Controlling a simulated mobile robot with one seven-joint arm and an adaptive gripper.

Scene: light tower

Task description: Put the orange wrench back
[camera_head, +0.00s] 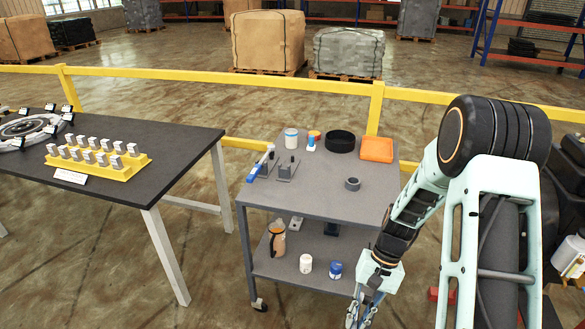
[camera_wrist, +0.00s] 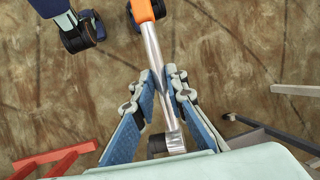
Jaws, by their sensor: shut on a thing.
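The orange wrench (camera_wrist: 156,55) is between the fingers of my gripper (camera_wrist: 163,74) in the wrist view. Its orange handle (camera_wrist: 146,10) points to the top edge and its grey metal shaft runs down between the blue finger pads. In the camera_head view my gripper (camera_head: 362,314) hangs low at the bottom edge, in front of the cart's right side; the wrench cannot be made out there. On the cart top, a small dark stand (camera_head: 287,168) is beside a blue-and-white tool (camera_head: 262,163).
The grey two-level cart (camera_head: 320,200) also holds an orange tray (camera_head: 377,149), a black round bowl (camera_head: 340,141), a white can (camera_head: 291,138) and a dark ring (camera_head: 352,184). A black table (camera_head: 120,185) stands left. A yellow rail (camera_head: 330,85) runs behind.

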